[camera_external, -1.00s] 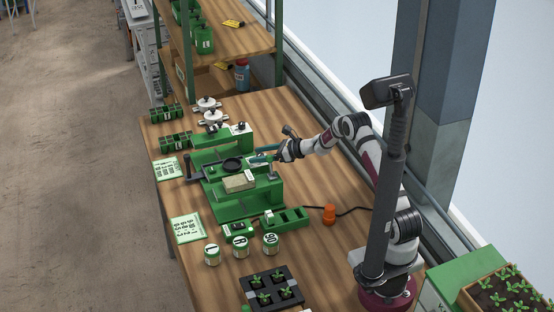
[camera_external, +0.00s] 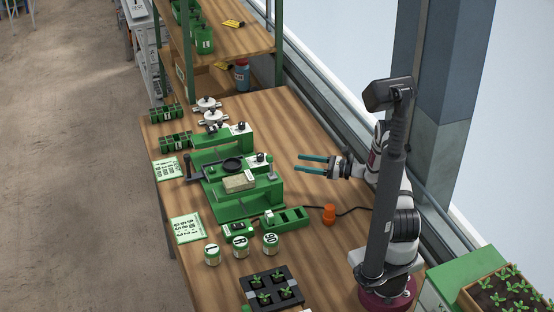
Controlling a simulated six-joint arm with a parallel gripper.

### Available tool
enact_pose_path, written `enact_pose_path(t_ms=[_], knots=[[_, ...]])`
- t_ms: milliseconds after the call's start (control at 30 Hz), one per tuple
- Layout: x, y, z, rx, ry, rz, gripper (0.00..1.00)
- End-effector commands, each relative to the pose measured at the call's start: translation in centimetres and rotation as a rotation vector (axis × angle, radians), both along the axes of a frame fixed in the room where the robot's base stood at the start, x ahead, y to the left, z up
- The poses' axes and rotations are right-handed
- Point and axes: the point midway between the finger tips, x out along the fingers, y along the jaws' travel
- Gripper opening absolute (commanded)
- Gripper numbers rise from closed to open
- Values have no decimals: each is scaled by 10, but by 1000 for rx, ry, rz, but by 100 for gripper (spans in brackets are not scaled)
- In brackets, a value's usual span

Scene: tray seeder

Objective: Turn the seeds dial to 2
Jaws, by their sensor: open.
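The green tray seeder (camera_external: 232,210) stands on the left half of the wooden table. It carries a black knob (camera_external: 260,157) on a white plate at its right side and another black knob (camera_external: 239,127) on the green block farther back. I cannot tell which knob is the seeds dial; their markings are too small to read. My gripper (camera_external: 299,163) is open and empty, with its two teal fingers pointing left. It is to the right of the nearer knob, apart from it and above bare table.
An orange button (camera_external: 329,214) with a black cable stands right of the seeder. Several labelled tins, including one tin (camera_external: 270,244), and a black seedling tray (camera_external: 272,289) are in front. Printed cards (camera_external: 186,228) lie at the left edge. The table's back right is clear.

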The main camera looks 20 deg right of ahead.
Motion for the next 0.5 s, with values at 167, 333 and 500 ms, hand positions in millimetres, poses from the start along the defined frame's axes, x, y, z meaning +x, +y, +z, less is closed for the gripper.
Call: enact_pose_path(t_ms=[167,333,500], knots=[[29,47,4,-9,-6,13,63],[56,87,4,-9,-6,14,63],[82,127,4,-8,-5,13,63]])
